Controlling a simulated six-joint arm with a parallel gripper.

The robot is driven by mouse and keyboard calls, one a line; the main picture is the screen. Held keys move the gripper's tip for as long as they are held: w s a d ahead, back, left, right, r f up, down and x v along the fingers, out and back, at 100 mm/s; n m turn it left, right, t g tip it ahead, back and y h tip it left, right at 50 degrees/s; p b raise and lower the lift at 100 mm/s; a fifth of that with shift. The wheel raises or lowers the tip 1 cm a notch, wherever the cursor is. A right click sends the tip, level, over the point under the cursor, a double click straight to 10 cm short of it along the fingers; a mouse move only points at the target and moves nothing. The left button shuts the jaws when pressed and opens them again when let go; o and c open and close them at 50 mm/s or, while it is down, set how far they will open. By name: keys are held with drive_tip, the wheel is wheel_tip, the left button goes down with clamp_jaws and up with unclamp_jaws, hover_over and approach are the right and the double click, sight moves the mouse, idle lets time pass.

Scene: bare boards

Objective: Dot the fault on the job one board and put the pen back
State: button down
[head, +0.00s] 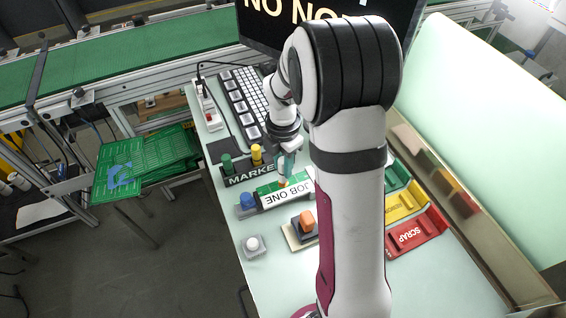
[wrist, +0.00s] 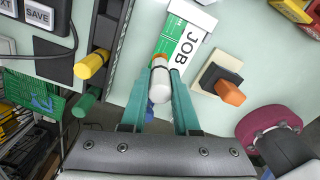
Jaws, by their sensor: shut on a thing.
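My gripper (wrist: 164,71) is shut on a white pen (wrist: 160,88) with an orange band near its far end. The pen stands between the teal fingers, over or at the edge of the job one board (wrist: 167,47); I cannot tell whether its tip touches. The board is green with a white label reading JOB ONE in the head view (head: 287,197); my arm covers its right end. No fault mark is clear. The marker rack (head: 240,178) holds a green pen (head: 227,163) and a yellow pen (head: 257,154). In the head view my gripper (head: 287,172) is small and partly hidden.
A blue-topped piece (head: 247,200) stands at the board's left end. An orange-handled block (head: 307,222) and a white button (head: 253,244) are nearer. Yellow (head: 402,206) and red SCRAP (head: 411,236) trays lie right. A keyboard (head: 243,98) is behind the rack.

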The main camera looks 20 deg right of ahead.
drive_tip(key=shift+f, duration=0.55)
idle(0.9)
drive_tip(key=shift+r, duration=3.55)
drive_tip(key=shift+w+d, duration=0.15)
drive_tip(key=shift+w, duration=0.2)
drive_tip(key=w+d, duration=0.4)
drive_tip(key=w, duration=0.4)
drive_tip(key=f, duration=0.7)
drive_tip(key=w+f, duration=0.1)
drive_tip(key=f, duration=0.2)
drive_tip(key=shift+f, duration=0.25)
drive_tip(key=shift+f, duration=0.1)
